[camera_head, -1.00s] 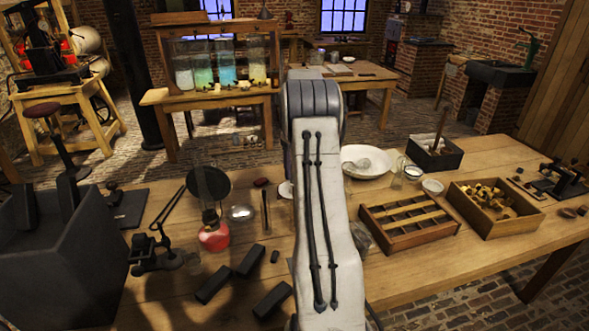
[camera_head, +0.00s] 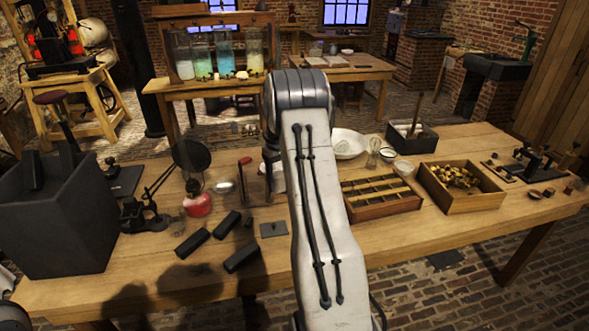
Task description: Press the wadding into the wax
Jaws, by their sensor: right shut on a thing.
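My right arm reaches up the middle of the view and covers part of the bench. Its gripper (camera_head: 270,165) shows as a dark shape at the arm's left edge, over the bench. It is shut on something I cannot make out. A white bowl (camera_head: 348,143) and a small white cup (camera_head: 403,168) stand right of the arm. A shiny round dish (camera_head: 223,187) lies to the left. I cannot tell which piece is the wadding or which vessel holds the wax. My left gripper is out of view.
A red spirit flask (camera_head: 197,204), black blocks (camera_head: 192,243) and a grey plate (camera_head: 273,229) lie left of the arm. A slotted wooden rack (camera_head: 380,208) and a crate of small pieces (camera_head: 480,204) stand right.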

